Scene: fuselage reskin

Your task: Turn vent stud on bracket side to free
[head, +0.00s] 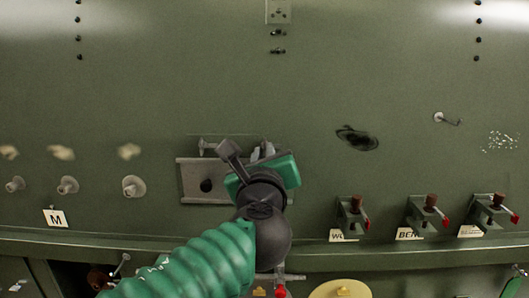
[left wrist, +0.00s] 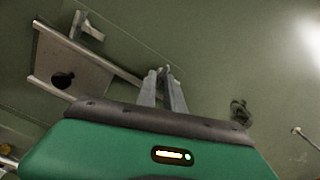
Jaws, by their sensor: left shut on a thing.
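The vent (head: 190,168) is a grey metal plate with a dark round hole, set on the green fuselage skin. One vent stud (head: 207,147) stands at its upper left and is free of any gripper; it also shows in the left wrist view (left wrist: 88,28), where the vent plate (left wrist: 95,75) runs toward my fingers. My left gripper (head: 264,150) is at the vent's right end, on the side toward the brackets. Its fingers (left wrist: 163,75) are shut on the other vent stud, which they almost wholly hide. I cannot tell how far that stud is turned. My right gripper is out of view.
Several brackets with brown knobs and red-tipped levers (head: 425,212) stand at the lower right. Round pegs (head: 68,186) line the left, above an "M" tag (head: 55,217). A dark scorched patch (head: 357,138) and a thin pin (head: 440,118) lie right of my gripper.

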